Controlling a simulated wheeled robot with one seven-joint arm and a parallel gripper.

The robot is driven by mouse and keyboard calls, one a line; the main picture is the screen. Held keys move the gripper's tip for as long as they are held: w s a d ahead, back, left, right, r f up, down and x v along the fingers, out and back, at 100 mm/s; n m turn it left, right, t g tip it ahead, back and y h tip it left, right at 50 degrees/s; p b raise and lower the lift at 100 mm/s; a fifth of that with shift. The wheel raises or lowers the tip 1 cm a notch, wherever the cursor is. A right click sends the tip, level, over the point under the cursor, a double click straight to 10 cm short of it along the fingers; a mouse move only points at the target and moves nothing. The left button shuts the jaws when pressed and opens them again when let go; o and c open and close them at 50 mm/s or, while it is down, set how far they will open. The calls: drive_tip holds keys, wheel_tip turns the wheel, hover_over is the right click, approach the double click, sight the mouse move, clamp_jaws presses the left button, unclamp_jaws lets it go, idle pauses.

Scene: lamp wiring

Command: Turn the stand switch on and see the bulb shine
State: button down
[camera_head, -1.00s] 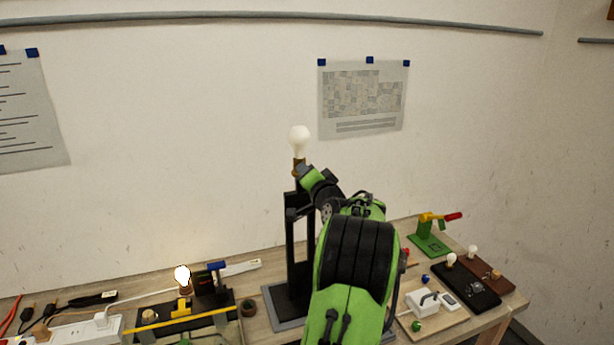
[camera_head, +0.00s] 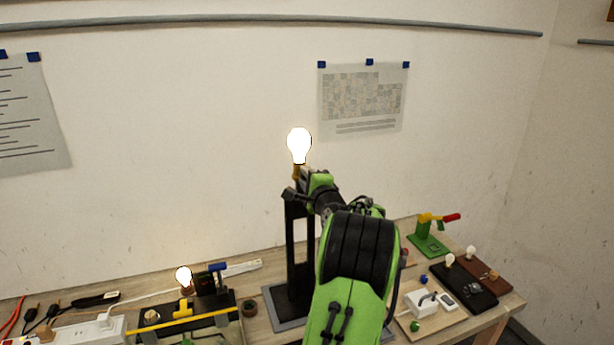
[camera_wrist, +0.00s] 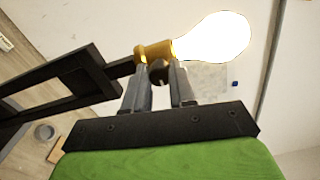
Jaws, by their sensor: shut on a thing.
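The stand's bulb (camera_head: 299,144) shines bright white at the top of the black stand (camera_head: 293,250); it also shows glowing in the wrist view (camera_wrist: 214,38). It sits upright in a brass-coloured socket (camera_wrist: 153,50). My gripper (camera_wrist: 160,75) is at the side of the socket, its two fingers closed on a small dark switch knob (camera_wrist: 158,71). In the head view, my wrist and arm hide the fingertips and the knob.
A smaller lit bulb (camera_head: 184,275) stands on a black board at the left, near a white power strip (camera_head: 85,335). Boards with small bulbs and a green lever fixture (camera_head: 428,240) lie at the right. The wall is close behind the stand.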

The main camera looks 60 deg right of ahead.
drive_tip(key=shift+f+m, duration=0.1)
drive_tip(key=shift+m, duration=0.3)
drive_tip(key=c, duration=0.9)
unclamp_jaws()
drive_tip(key=b+v, duration=0.5)
drive_tip(key=v, duration=1)
drive_tip(key=shift+s+a, duration=0.3)
